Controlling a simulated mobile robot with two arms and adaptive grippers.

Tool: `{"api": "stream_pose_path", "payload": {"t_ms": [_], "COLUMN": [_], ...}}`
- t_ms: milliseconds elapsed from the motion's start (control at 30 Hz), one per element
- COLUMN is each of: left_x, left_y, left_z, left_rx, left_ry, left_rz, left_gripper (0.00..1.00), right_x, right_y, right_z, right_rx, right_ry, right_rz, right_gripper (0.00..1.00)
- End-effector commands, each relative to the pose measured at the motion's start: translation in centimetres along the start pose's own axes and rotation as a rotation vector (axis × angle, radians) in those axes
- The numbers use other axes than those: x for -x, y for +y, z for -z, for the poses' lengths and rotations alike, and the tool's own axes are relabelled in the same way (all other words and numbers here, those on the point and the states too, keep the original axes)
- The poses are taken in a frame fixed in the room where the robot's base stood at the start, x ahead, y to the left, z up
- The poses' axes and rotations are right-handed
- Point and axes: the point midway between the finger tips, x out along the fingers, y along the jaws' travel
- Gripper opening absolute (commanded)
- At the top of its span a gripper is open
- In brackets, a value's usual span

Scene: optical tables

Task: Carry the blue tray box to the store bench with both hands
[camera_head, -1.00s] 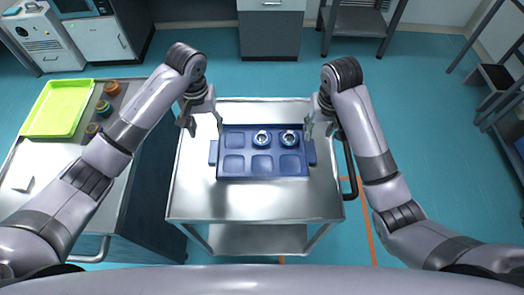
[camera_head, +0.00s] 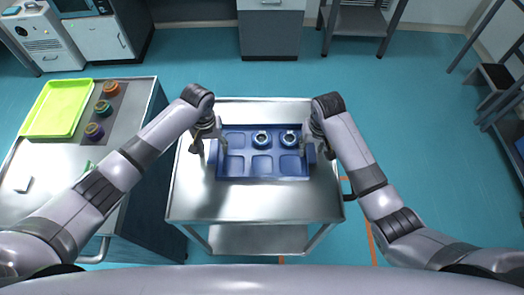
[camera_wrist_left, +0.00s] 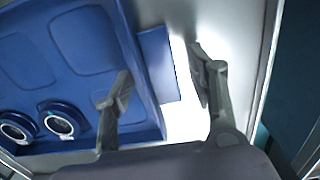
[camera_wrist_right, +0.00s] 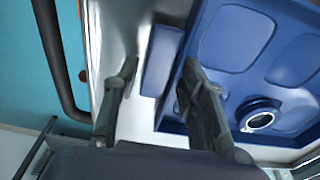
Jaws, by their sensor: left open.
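The blue tray box (camera_head: 262,178) lies flat on a steel cart (camera_head: 255,205). It has several compartments and a tab on each short side. Two round blue-and-white items (camera_head: 261,139) (camera_head: 289,139) sit in its far middle and far right compartments. My left gripper (camera_head: 209,147) is open at the left tab (camera_wrist_left: 158,65), one finger over the tray side and one outside. My right gripper (camera_head: 319,149) is open at the right tab (camera_wrist_right: 163,60), with its fingers on either side of it. Both wrist views show gaps between fingers and tabs.
A bench (camera_head: 60,160) at left holds a lime-green tray (camera_head: 57,108) and several small coloured round items (camera_head: 94,131). The cart has a dark handle on its right. Cabinets (camera_head: 269,30) and a shelf stand (camera_head: 357,20) are at the back.

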Motion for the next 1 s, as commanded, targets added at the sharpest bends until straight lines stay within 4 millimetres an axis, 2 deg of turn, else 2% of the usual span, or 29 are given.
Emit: {"api": "stream_pose_path", "payload": {"t_ms": [67,633,833,1000], "left_x": [0.01,0.04,0.05,0.19], "left_y": [0.01,0.0,-0.01,0.0], "left_z": [-0.01,0.0,0.0,0.04], "left_rx": [0.0,0.0,0.0,0.0], "left_ry": [0.0,0.0,0.0,0.001], "left_rz": [0.0,0.0,0.0,-0.001], "left_gripper": [0.51,0.13,0.0,0.0], "right_x": [0.02,0.05,0.05,0.19], "right_y": [-0.02,0.0,0.01,0.0], "right_z": [0.0,0.02,0.03,0.09], "right_rx": [0.0,0.0,-0.001,-0.001], "right_ry": [0.0,0.0,0.001,0.002], "right_rz": [0.0,0.0,0.0,0.0], "right_gripper": [0.38,0.0,0.0,0.0]}}
